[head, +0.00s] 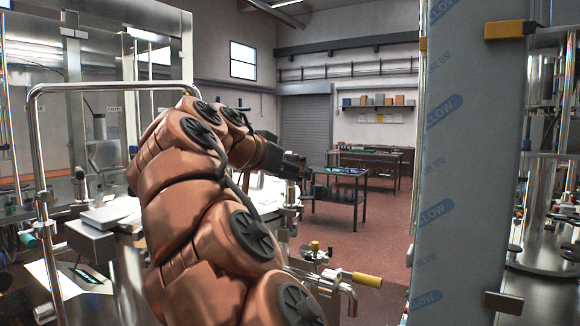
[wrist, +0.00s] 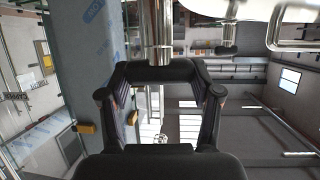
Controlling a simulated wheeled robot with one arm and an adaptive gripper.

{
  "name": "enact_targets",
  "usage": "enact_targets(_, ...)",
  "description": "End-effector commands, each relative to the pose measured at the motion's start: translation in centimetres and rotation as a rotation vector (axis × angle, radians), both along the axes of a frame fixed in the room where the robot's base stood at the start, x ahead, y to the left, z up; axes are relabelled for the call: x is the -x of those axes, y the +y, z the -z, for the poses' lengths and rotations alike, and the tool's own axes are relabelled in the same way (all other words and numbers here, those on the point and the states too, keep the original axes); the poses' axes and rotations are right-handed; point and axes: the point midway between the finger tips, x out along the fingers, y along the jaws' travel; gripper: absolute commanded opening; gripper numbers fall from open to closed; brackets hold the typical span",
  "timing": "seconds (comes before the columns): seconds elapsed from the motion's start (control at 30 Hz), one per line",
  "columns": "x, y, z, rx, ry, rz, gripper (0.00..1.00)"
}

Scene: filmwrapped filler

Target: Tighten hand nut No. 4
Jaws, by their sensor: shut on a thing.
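My gripper (wrist: 158,72) shows in the wrist view with its black fingers drawn together at the tips. A shiny metal cylindrical piece (wrist: 158,35), which looks like a hand nut on its stem, stands right at the fingertips, and they are shut on it. The fingers hide its near end. No number is readable on it. In the head view my gripper (head: 296,168) is small and dark at the end of my copper-coloured arm. A metal fitting (head: 292,193) shows just below it. The exact contact there is too small to tell.
A tall film-wrapped panel (head: 468,170) stands at the right, with a yellow block (head: 510,29) near its top. A pipe with a yellow handle (head: 366,279) juts out in front. A bent metal rail (head: 42,190) is at the left. Red floor (head: 345,240) is open beyond.

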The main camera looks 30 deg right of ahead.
Motion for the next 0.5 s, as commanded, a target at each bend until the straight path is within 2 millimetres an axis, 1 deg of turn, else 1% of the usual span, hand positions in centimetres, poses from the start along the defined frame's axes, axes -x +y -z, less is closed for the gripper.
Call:
enact_targets(0.03, -0.10, 0.00, -0.23, 0.001, -0.002, 0.012, 0.29)
enact_targets(0.5, -0.12, 0.06, -0.24, 0.003, -0.003, 0.130, 0.29)
